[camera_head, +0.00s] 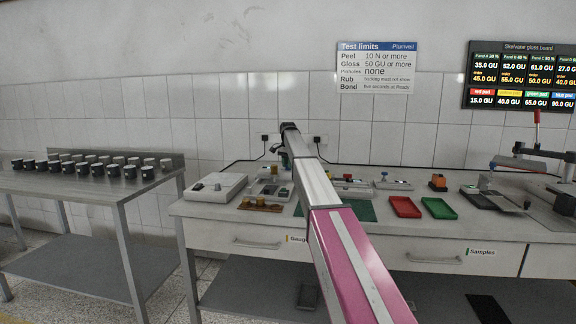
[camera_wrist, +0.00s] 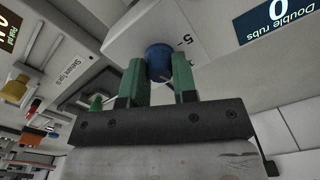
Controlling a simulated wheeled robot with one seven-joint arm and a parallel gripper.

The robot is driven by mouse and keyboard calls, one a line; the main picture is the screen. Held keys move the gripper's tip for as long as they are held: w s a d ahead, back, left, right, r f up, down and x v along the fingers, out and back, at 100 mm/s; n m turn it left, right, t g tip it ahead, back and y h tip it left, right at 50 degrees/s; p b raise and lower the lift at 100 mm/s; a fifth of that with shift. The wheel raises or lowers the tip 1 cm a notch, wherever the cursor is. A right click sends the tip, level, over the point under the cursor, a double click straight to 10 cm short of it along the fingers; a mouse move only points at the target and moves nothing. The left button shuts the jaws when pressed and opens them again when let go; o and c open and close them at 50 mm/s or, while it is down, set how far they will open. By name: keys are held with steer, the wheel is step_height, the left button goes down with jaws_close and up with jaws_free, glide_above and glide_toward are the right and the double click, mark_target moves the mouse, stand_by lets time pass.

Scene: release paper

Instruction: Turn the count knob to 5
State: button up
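The blue count knob (camera_wrist: 159,60) sits on the pale face of a device, between my green fingertips in the wrist view. A small light pointer mark shows on the knob. A printed "5" with a tick (camera_wrist: 184,41) is on the face beside it. My gripper (camera_wrist: 159,72) has one finger on each side of the knob, with no clear gap seen, and looks shut on it. In the head view my gripper (camera_head: 284,158) is low at the back of the bench, and the knob is hidden there. The rest of the dial is hidden too.
A display (camera_wrist: 272,17) reads "Double rubs 0". A white device (camera_head: 215,187) stands on the bench left of my arm. Red (camera_head: 405,207) and green (camera_head: 439,208) trays lie to its right. The tiled wall is close behind.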

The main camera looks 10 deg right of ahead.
steer(key=shift+n, duration=0.3)
steer(key=n, duration=1)
steer(key=shift+n, duration=1.8)
steer(key=o, duration=0.9)
steer(key=shift+r, duration=0.1)
